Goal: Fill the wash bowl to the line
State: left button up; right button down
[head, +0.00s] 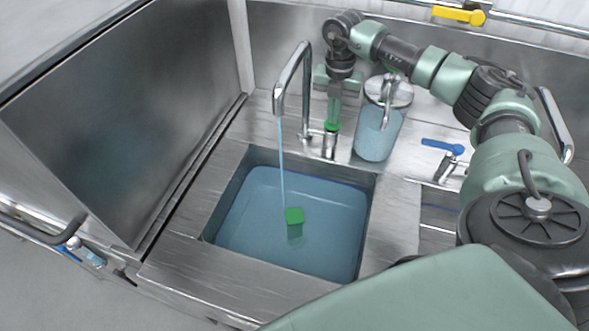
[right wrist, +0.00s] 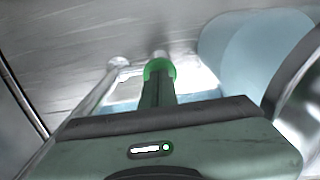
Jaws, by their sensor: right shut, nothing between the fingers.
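The wash bowl (head: 366,195) is a square steel basin set in the counter, with blue water in it below the rim. A green block (head: 294,216) shows in the water; I cannot tell whether it floats or is fixed. A thin blue stream runs from the curved steel tap (head: 292,72) into the bowl. My right gripper (head: 333,118) is shut and empty, pointing down at the tap's base. A green piece (right wrist: 159,68) shows at its fingertips; I cannot tell whether they touch it. The fill line is not clear. My left gripper is out of view.
A clear lidded container (head: 377,135) of blue liquid stands right of the tap, close to my right gripper. A blue-handled valve (head: 443,146) is further right, and a yellow-handled one (head: 458,15) is on the back pipe. A steel panel (head: 130,110) stands at left.

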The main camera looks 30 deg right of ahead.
dwell(0.4)
notch_tip(320, 180, up, 5)
jog(key=p, duration=0.4)
jog(key=shift+r, duration=0.1)
jog(key=shift+f, duration=0.2)
dwell(0.6)
